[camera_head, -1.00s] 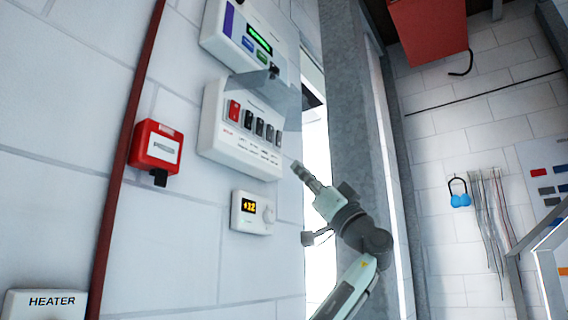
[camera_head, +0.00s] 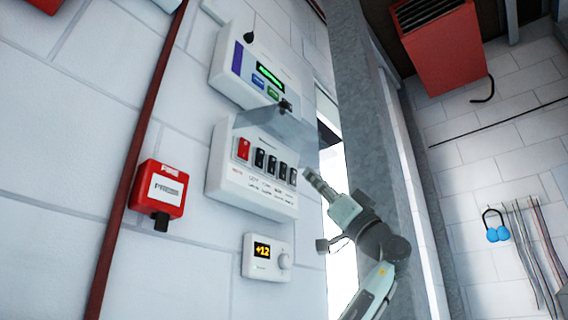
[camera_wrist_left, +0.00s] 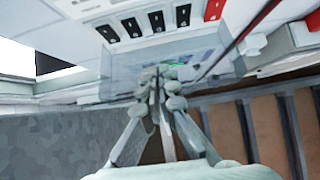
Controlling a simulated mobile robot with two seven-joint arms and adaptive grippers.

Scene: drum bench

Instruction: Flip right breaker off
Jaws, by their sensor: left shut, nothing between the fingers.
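The white breaker panel (camera_head: 252,186) is on the wall with a red switch (camera_head: 243,148) at its left and a row of black switches. The rightmost black switch (camera_head: 293,176) is at the panel's right edge. The labels below are too small to read surely. A clear cover (camera_head: 275,125) is raised above the switches. My left gripper (camera_head: 308,173) is shut and empty, its tips just right of the rightmost switch; contact cannot be told. In the left wrist view, the shut fingers (camera_wrist_left: 160,78) are in front of the clear cover, with the switches beyond. My right gripper is not in view.
A panel with a green display (camera_head: 270,75) is above the breakers. A thermostat (camera_head: 267,257) is below, and a red fire call box (camera_head: 158,189) is to the left. A grey metal post (camera_head: 375,130) stands right of the panel, close to my arm.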

